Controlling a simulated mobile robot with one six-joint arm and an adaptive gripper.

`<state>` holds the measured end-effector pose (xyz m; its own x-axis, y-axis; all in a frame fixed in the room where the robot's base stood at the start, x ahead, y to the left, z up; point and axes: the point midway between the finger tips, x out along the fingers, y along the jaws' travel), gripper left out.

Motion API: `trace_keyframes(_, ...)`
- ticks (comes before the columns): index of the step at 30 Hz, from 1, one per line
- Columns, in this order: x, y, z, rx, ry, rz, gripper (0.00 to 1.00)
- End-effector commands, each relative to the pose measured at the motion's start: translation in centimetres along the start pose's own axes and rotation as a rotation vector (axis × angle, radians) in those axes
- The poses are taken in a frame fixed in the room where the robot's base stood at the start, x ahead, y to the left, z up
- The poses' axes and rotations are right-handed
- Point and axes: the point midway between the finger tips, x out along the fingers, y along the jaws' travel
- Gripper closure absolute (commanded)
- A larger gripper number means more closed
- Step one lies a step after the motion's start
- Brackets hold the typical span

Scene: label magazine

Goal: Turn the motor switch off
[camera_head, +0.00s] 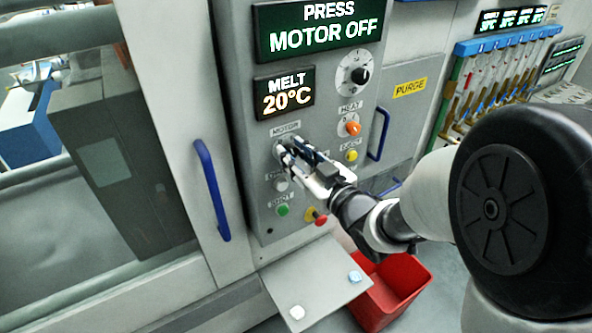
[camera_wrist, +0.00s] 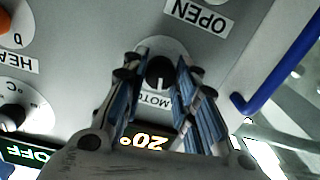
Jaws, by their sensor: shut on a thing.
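The motor switch (camera_wrist: 160,71) is a dark round knob on a pale plate, above its MOTOR label in the wrist view. My gripper (camera_wrist: 162,60) has its two fingers on either side of the knob and is shut on it. In the head view my gripper (camera_head: 285,150) reaches the grey control panel (camera_head: 240,120) just under the MOTOR label and mostly hides the switch. The display (camera_head: 317,30) above reads "PRESS MOTOR OFF". The exact angle of the knob is hard to tell.
Close by are an orange HEAT knob (camera_head: 353,128), a yellow button (camera_head: 351,155), a white button (camera_head: 281,184), a green button (camera_head: 282,210) and a red stop button (camera_head: 320,218). A blue handle (camera_head: 212,190) stands left. A red bin (camera_head: 398,290) is below.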

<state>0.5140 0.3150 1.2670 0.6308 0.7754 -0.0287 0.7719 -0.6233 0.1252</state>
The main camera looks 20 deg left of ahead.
Motion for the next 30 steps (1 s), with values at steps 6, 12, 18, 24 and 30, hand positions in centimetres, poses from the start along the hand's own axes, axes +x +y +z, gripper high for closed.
trace_keyframes(6,0.03,-0.09,0.31,-0.171,-0.001,0.005,0.97)
trace_keyframes(12,0.01,-0.11,0.16,-0.279,-0.005,0.007,0.97)
trace_keyframes(18,0.02,-0.1,0.04,-0.34,-0.008,0.008,0.97)
trace_keyframes(24,0.03,-0.08,-0.05,-0.361,-0.009,0.009,0.97)
trace_keyframes(30,0.03,-0.07,-0.11,-0.363,-0.009,0.009,0.97)
